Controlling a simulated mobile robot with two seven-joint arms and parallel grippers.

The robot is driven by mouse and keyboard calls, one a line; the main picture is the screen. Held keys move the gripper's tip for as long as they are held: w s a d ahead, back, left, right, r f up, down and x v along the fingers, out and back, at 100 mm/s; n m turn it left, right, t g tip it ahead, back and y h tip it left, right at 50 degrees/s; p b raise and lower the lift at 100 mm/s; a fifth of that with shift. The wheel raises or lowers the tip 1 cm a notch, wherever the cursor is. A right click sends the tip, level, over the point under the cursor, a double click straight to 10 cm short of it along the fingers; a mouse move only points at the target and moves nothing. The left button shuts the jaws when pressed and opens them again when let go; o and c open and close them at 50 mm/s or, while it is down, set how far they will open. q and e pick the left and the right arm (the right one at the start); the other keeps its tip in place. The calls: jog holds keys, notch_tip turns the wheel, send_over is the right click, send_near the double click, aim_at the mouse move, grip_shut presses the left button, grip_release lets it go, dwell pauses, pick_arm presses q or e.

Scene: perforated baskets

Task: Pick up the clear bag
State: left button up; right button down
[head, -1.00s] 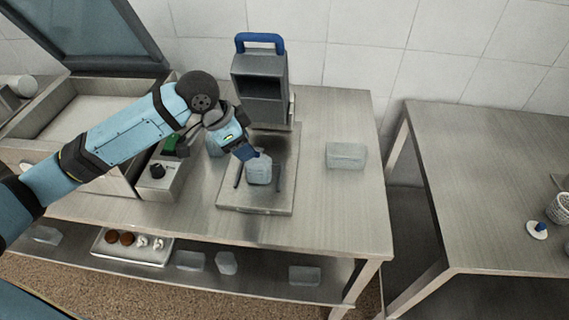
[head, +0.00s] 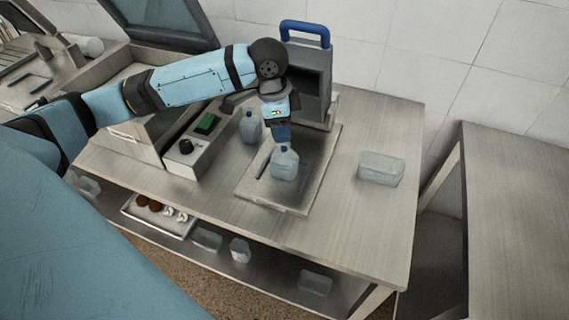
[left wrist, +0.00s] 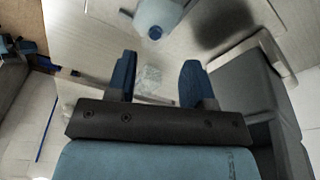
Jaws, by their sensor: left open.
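No thing in view is plainly a bag. A clear, jug-shaped thing (head: 285,164) stands on the metal plate in the head view. My left gripper (head: 282,139) is just above it, pointing down; contact cannot be told. In the left wrist view the left gripper (left wrist: 158,80) is open, with a small translucent patch (left wrist: 151,76) between its fingers, too blurred to name. A clear rectangular block or pack (head: 381,168) lies apart, to the right on the table. My right gripper is not in view.
A blue-capped clear jug (head: 250,127) stands left of the gripper. The dark machine with a blue handle (head: 305,30) rises behind the plate (head: 318,170). A control box (head: 205,135) is to the left. Bare table (head: 350,230) lies at the front right.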

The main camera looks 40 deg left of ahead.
aim_at(284, 145)
pick_arm(q)
jog(key=shift+s+d+f, duration=0.1)
jog(key=shift+d+f, duration=0.1)
jog(key=shift+f, duration=1.3)
jog(key=shift+d+f, duration=0.2)
jog(key=shift+f, duration=1.3)
grip_shut()
